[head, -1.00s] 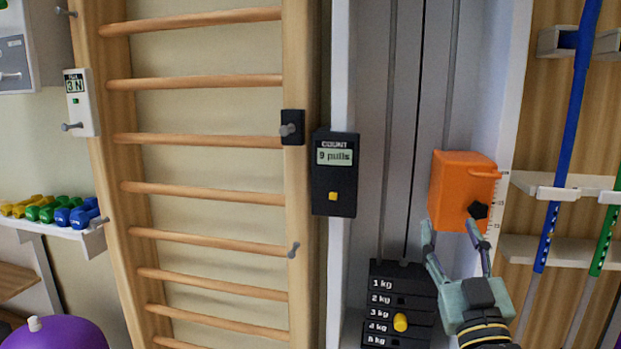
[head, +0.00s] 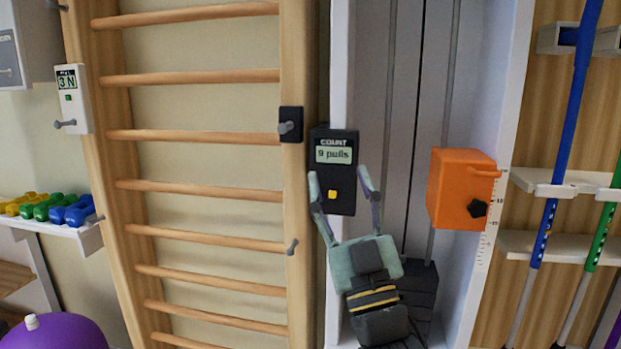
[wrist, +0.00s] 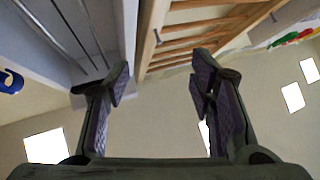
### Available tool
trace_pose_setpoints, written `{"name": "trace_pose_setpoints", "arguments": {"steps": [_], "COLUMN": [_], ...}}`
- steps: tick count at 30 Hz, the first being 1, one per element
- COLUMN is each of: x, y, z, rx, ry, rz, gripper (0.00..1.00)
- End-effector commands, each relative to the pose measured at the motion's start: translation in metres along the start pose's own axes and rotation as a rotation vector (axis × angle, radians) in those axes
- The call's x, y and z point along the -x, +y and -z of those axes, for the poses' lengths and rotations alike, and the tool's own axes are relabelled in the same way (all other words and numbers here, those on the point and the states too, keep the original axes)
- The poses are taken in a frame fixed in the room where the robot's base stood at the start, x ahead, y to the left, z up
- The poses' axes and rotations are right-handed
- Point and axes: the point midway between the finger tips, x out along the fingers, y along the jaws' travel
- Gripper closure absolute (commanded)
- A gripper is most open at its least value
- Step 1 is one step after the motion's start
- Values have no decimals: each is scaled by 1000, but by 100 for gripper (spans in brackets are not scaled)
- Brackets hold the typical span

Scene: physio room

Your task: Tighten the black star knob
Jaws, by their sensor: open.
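The black star knob (head: 479,208) sits on the front of the orange box (head: 457,187), low on its right side, in the head view. The box is on the white-framed column beside a printed scale. My gripper (head: 342,178) is open and empty, left of the box and apart from the knob. Its fingers appear in front of the lower part of the black counter, one on each side of it; I cannot tell whether they touch it. In the wrist view my open gripper (wrist: 160,85) has nothing between its fingers. The knob does not show there.
The black counter (head: 334,145) reads "9 pulls" and has a yellow button (head: 332,195). Wooden wall bars (head: 200,136) stand to the left. My arm partly hides the weight stack (head: 421,285). Blue (head: 566,110) and green (head: 606,225) poles stand in racks at right.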

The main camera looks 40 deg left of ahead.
Motion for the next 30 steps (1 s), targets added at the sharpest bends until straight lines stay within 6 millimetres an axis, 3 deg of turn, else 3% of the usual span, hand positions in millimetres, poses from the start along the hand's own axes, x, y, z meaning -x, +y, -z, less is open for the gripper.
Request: {"name": "trace_pose_setpoints", "arguments": {"steps": [9, 30], "x": [-6, -6], "y": [-18, -19], "z": [17, 18], "rx": [-21, -23], "ry": [53, 55], "rz": [19, 19], "gripper": [50, 50]}}
